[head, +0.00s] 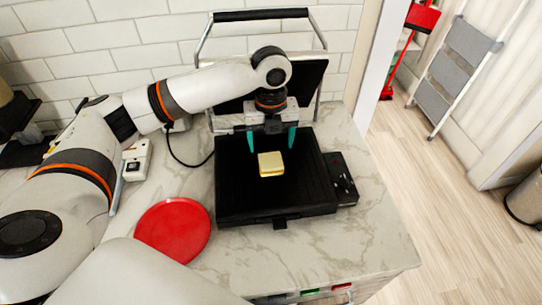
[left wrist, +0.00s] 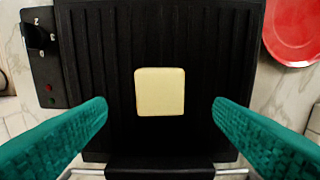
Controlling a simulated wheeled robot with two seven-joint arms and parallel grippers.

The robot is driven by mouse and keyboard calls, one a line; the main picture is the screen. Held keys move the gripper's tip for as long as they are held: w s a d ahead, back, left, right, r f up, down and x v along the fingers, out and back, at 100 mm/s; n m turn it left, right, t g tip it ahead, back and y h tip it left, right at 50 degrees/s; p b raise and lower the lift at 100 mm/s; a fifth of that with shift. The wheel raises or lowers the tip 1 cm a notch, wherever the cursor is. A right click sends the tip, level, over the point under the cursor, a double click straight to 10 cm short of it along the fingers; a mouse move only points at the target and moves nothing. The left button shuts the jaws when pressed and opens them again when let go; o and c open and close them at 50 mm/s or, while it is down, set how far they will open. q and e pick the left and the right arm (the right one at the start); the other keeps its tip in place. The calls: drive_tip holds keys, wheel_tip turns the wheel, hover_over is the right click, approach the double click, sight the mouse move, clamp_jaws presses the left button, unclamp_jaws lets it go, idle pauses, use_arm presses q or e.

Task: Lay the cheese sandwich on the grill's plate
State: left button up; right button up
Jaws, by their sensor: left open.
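The cheese sandwich (head: 271,164) is a small pale yellow square. It lies flat on the black ridged plate of the open grill (head: 240,190), near its middle. The left wrist view also shows the sandwich (left wrist: 160,91) on the grill's plate (left wrist: 215,50), with bare plate around it. My left gripper (head: 271,142) is above the plate, just behind the sandwich in the head view. Its teal fingers are spread wide and empty, one to each side, apart from the sandwich. My right gripper is not in view.
A red plate (head: 173,231) lies on the marble counter left of the grill. The grill's raised lid (head: 308,72) and handle stand behind my left arm. A control box (head: 341,178) sits on the grill's right side. A grey step ladder (head: 455,65) stands beyond the counter.

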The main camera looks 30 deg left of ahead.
sight(271, 161)
use_arm(q)
wheel_tip(271, 161, up, 5)
drive_tip(key=shift+f, duration=0.1)
idle(0.7)
